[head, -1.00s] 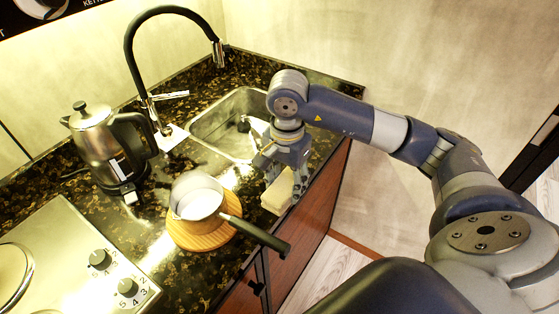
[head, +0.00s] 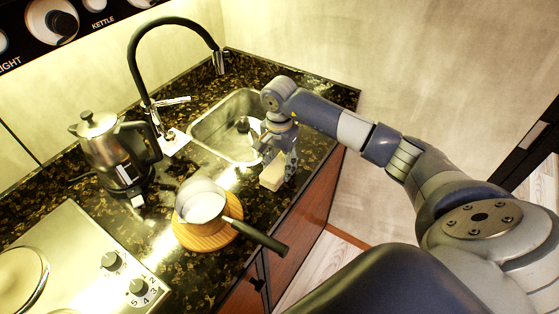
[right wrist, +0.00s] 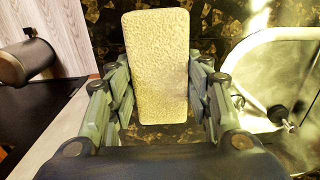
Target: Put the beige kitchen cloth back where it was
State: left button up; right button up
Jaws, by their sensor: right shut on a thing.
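The beige kitchen cloth (head: 272,177) is a thick, flat-sided block at the counter's front edge side, just in front of the sink. In the right wrist view the cloth (right wrist: 158,45) stands lengthwise between the fingers, with its textured face showing. My right gripper (head: 277,160) is shut on it, with fingers on both of its long sides (right wrist: 158,80). I cannot tell whether the cloth touches the counter. My left gripper is not in view.
A saucepan (head: 201,203) stands on a round wooden board (head: 207,240), its handle (head: 262,238) reaching past the counter edge. The sink (head: 213,145) with a black tap (head: 133,62) lies behind the gripper. A kettle (head: 106,150) and hob (head: 75,265) are at left. Dark counter (head: 325,95) is clear beyond the sink.

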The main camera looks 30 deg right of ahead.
aim_at(279, 165)
jog(key=shift+f+b, duration=0.25)
jog(key=shift+b, duration=0.1)
jog(key=o, duration=1.1)
jog(key=shift+r, duration=0.1)
jog(key=shift+r, duration=0.15)
notch_tip(279, 165, up, 12)
jog(key=b, duration=0.3)
